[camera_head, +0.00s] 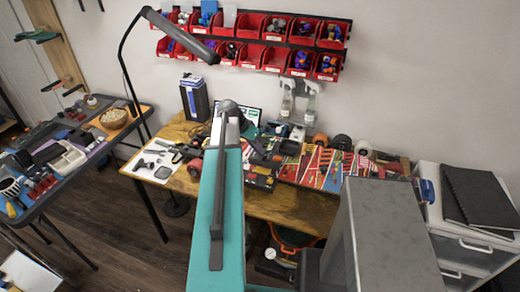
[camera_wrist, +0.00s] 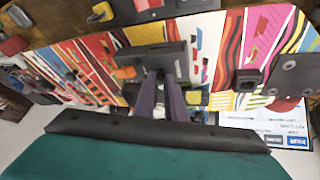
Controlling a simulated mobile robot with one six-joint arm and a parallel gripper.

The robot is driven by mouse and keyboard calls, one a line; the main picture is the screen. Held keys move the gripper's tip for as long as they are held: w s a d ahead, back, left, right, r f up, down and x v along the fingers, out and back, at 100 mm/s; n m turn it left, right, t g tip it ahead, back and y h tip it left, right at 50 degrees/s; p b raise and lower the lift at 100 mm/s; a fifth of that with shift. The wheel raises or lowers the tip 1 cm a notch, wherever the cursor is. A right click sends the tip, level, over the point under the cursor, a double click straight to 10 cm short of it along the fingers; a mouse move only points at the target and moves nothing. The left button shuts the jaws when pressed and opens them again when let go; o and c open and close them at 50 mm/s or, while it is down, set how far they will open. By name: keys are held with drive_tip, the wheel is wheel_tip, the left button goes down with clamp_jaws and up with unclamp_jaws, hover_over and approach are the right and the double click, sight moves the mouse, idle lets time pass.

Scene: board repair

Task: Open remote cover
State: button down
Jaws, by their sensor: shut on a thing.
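In the wrist view my gripper (camera_wrist: 160,76) points at the work surface with its two dark fingers close together. Its tips are at a dark flat rectangular piece (camera_wrist: 134,57), and the gripper is shut on it. I cannot tell whether this piece is the remote or its cover. In the camera_head view my arm hides the fingertips and the piece. No separate remote can be made out with certainty.
The wooden workbench (camera_head: 285,207) carries a colourful striped board (camera_wrist: 80,70) with tools and small parts. A desk lamp (camera_head: 180,35) leans over it. Red bins (camera_head: 250,24) hang on the wall. A side table (camera_head: 75,180) stands left, a white drawer unit (camera_head: 465,255) right.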

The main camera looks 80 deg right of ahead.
drive_tip(key=w+g+b, duration=0.1)
drive_tip(key=g+b, duration=0.1)
drive_tip(key=w+d+n+g+b, duration=0.1)
drive_tip(key=w+g+b, duration=0.1)
drive_tip(key=g, duration=0.1)
drive_tip(key=shift+w+r, duration=0.15)
drive_tip(key=shift+r, duration=0.05)
drive_tip(key=w+g+b, duration=0.1)
drive_tip(key=g, duration=0.1)
drive_tip(key=w+n+g+b, duration=0.1)
drive_tip(key=g+b, duration=0.1)
drive_tip(key=shift+d+y, duration=0.1)
drive_tip(key=shift+y, duration=0.2)
drive_tip(key=shift+w+g+b, duration=0.2)
drive_tip(key=shift+g+b, duration=0.35)
drive_tip(key=shift+g, duration=0.15)
drive_tip(key=c, duration=1.8)
unclamp_jaws()
drive_tip(key=shift+w, duration=0.15)
